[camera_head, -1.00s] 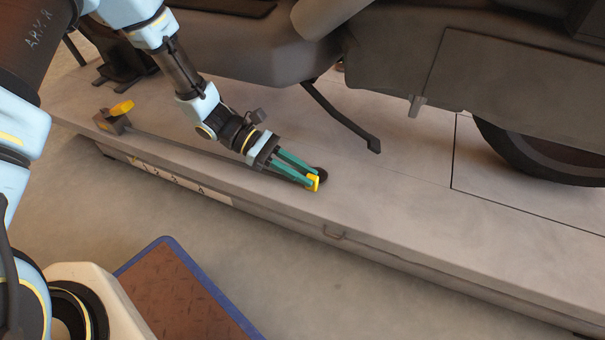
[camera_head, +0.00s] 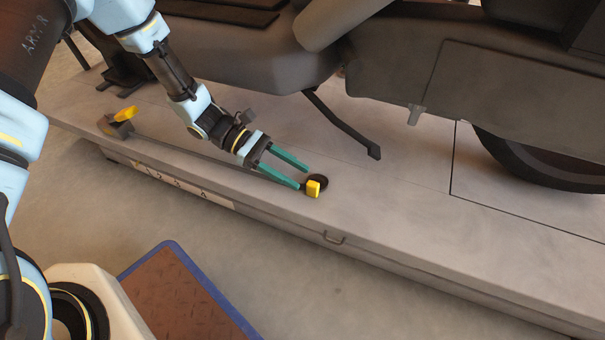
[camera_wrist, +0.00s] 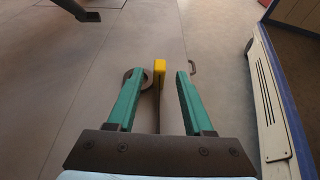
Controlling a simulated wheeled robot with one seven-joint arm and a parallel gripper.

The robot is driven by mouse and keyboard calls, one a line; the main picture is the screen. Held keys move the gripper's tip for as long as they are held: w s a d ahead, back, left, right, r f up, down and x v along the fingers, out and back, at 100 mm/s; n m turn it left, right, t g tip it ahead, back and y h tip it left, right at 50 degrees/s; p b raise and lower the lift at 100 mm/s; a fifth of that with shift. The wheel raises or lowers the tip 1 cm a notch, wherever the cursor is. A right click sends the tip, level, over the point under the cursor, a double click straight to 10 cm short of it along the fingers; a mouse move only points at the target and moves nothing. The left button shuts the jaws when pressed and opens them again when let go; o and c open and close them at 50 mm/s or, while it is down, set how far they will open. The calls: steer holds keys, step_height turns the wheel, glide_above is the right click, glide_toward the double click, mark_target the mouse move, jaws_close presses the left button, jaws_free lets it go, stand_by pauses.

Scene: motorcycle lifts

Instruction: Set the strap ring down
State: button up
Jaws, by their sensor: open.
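In the wrist view my gripper (camera_wrist: 158,73) shows a clear gap on both sides of the tab.
The strap runs left to a ratchet with a yellow handle (camera_head: 125,114) on the lift deck (camera_head: 400,215). A motorcycle stands behind, its kickstand (camera_head: 345,125) reaching down near the gripper.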

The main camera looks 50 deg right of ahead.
steer(key=p+v, duration=0.3)
steer(key=v, duration=0.5)
steer(key=shift+r, duration=0.15)
steer(key=shift+w+a, duration=0.15)
steer(key=shift+w, duration=0.3)
steer(key=shift+r, duration=0.1)
steer(key=w+a+r+m+t+y, duration=0.1)
steer(key=w+a+r+t, duration=0.3)
steer(key=a, duration=0.8)
steer(key=w+a+r+m+t+y, duration=0.1)
steer(key=w+a+r+t, duration=0.3)
steer(key=a+r, duration=0.5)
steer(key=w+a+r+m+t+y, duration=0.2)
steer(key=w+a+r+t, duration=0.3)
steer(key=a, duration=1.1)
steer(key=shift+a+r+m+t, duration=0.2)
steer(key=shift+r+m+t, duration=0.2)
steer(key=shift+r+t, duration=0.55)
step_height(320, 180, up, 45)
steer(key=p, duration=4.5)
